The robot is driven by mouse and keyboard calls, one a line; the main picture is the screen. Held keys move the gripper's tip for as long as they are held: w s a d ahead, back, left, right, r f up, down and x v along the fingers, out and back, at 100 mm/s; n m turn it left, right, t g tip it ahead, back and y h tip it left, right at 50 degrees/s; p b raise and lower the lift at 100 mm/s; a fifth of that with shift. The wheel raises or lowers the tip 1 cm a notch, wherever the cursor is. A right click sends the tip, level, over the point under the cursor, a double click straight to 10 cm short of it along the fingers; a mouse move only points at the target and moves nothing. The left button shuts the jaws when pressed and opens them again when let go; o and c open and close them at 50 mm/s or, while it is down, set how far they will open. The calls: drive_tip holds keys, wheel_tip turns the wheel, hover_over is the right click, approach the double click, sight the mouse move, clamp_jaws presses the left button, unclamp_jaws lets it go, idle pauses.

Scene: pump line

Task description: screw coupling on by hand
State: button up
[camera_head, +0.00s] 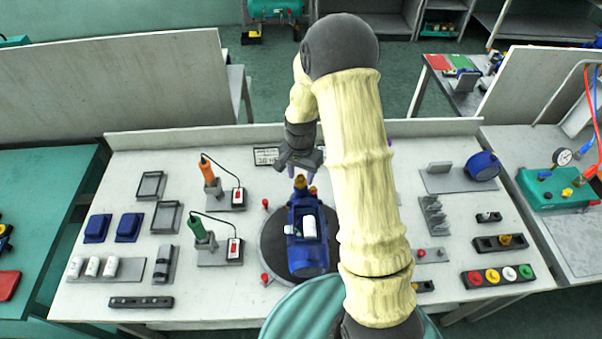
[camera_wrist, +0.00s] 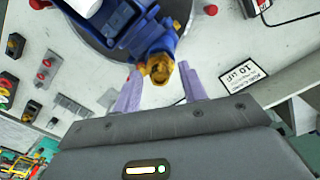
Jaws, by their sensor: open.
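A blue pump (camera_head: 308,240) with a white cylinder on top lies on a dark round turntable (camera_head: 268,243) in the middle of the bench. A brass coupling (camera_head: 300,183) sits at the pump's far end. In the wrist view the brass coupling (camera_wrist: 157,67) shows at the end of the blue pump body (camera_wrist: 150,38). My gripper (camera_head: 300,166) is above the far end of the pump. In the wrist view my gripper's purple fingers (camera_wrist: 160,86) are apart, one to each side below the coupling, with nothing between them. I cannot tell whether the coupling is loose or seated.
An orange-handled tool (camera_head: 208,172) and a green-handled tool (camera_head: 199,231) stand in holders at left. Small red knobs (camera_head: 266,280) stand beside the turntable. A label plate (camera_wrist: 243,76) lies beyond the pump. Blocks and a coloured-button strip (camera_head: 497,276) occupy the right.

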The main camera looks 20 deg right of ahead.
drive_tip(key=shift+n, duration=0.3)
clamp_jaws()
idle(0.4)
idle(0.3)
drive_tip(key=m, duration=0.3)
drive_tip(key=shift+f, duration=0.1)
